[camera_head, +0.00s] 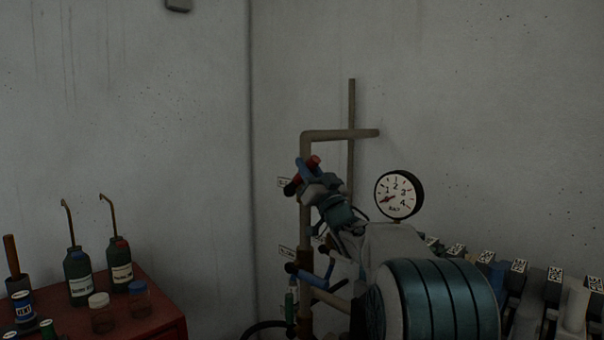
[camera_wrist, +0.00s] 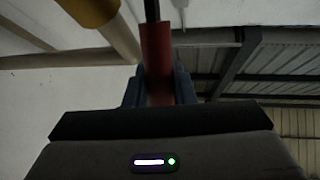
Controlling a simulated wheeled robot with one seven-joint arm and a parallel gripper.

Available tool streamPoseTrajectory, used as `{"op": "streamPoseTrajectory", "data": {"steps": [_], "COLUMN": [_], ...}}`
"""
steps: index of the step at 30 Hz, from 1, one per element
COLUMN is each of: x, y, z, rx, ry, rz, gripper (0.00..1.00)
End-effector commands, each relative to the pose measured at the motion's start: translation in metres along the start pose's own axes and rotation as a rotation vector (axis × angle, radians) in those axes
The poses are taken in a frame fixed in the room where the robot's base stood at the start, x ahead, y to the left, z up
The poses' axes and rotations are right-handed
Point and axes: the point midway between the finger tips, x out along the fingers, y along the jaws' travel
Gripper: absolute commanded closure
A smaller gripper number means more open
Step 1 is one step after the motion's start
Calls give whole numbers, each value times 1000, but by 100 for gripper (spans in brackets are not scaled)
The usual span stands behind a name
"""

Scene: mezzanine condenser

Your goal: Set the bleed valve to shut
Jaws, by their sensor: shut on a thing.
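A red-handled valve (camera_head: 313,162) sits high on the upright beige pipe (camera_head: 305,220). My gripper (camera_head: 304,171) is at this handle, with its blue fingers on either side of it. In the wrist view the red handle (camera_wrist: 157,55) runs up from between the blue fingers of my gripper (camera_wrist: 159,92), which are shut on it. A small tag (camera_head: 284,182) hangs beside this valve; I cannot read it, so I cannot tell if this is the bleed valve. My gripper and wrist hide most of the valve body.
A blue-handled valve (camera_head: 312,279) sits lower on the pipe, near another tag (camera_head: 287,252). A round gauge (camera_head: 399,194) stands to the right. A red cabinet (camera_head: 165,318) with bottles and jars is at lower left. The wall between is clear.

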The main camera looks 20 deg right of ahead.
Motion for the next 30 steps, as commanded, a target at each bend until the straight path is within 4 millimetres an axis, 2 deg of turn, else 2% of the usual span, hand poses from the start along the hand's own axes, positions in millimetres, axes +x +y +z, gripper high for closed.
{"op": "streamPoseTrajectory", "data": {"steps": [10, 11, 12, 13, 23, 26, 30], "x": [-1, -1, -1, -1, 2, 8, 25], "y": [1, 1, 1, 1, 0, -2, -6], "z": [1, 1, 1, 1, -2, -12, -34], "rx": [0, 0, 0, 0, -1, -2, -3], "ry": [-2, -2, -2, -2, 0, 3, 3], "rz": [2, 2, 2, 2, 0, -2, -2], "gripper": [100, 69, 57, 56, 56, 56, 56]}}
